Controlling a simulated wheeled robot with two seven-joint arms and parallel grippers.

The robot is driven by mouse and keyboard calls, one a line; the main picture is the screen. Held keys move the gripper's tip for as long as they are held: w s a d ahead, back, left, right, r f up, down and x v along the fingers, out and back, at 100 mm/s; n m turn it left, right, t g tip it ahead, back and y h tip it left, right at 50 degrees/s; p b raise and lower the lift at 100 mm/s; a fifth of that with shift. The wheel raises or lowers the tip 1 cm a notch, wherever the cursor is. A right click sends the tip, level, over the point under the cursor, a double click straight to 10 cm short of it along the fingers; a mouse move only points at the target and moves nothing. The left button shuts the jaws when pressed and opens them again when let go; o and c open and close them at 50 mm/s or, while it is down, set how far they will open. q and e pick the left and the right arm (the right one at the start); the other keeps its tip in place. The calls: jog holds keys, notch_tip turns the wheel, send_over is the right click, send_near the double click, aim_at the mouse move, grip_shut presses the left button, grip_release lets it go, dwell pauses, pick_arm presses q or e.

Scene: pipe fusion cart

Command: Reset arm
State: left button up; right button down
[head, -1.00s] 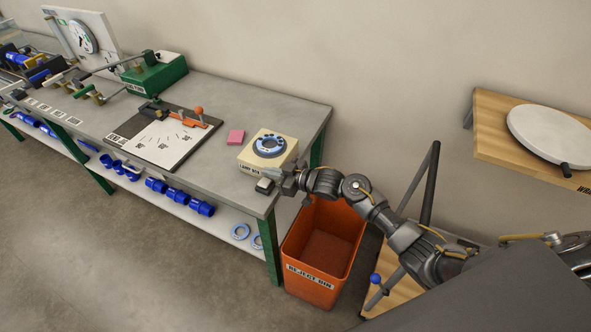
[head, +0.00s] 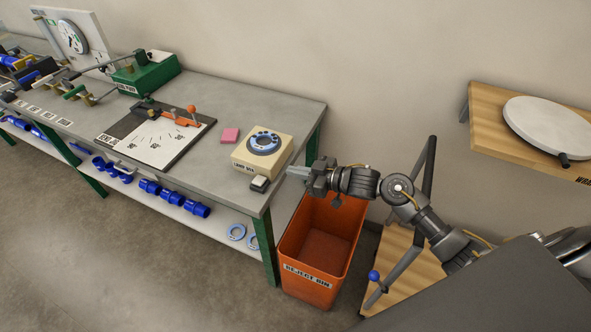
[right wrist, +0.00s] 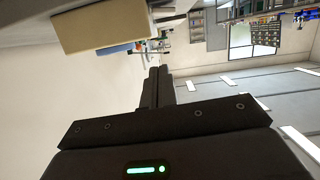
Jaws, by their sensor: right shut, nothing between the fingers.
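My right gripper (head: 297,174) is shut and empty. In the head view it is just off the right end of the workbench, above the orange reject bin (head: 317,245), apart from both. Its shut fingers (right wrist: 159,88) show in the right wrist view, with nothing between them. The cream block (head: 262,152) with a blue-grey ring (head: 265,142) on top sits at the bench's right end, to the left of the gripper. A small dark device with a pale top (head: 259,184) is at the bench's front edge. My left gripper is not in view.
A wooden shelf (head: 490,130) with a round white disc (head: 548,128) is on the right wall.

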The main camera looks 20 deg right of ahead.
jog(key=s+d+f+m+g+h, duration=0.1)
jog(key=s+f+m+g+h, duration=0.15)
jog(key=s, duration=0.85)
jog(key=s+d+f+m+g+h, duration=0.1)
jog(key=s+f+m+g+h, duration=0.2)
jog(key=s, duration=0.7)
jog(key=s+d+f+m+g+h, duration=0.2)
jog(key=s+f+h, duration=0.25)
jog(key=s, duration=0.65)
notch_tip(320, 180, down, 30)
jog(key=s+g+b, duration=0.1)
jog(key=g+b, duration=0.1)
jog(key=b, duration=0.1)
jog(key=s+d+f+b, duration=0.2)
jog(key=s+f, duration=1.4)
jog(key=f, duration=0.1)
jog(key=shift+s+d+f+n+g+b, duration=0.15)
jog(key=shift+d+n+g+b, duration=0.1)
jog(key=shift+n+g+b, duration=0.1)
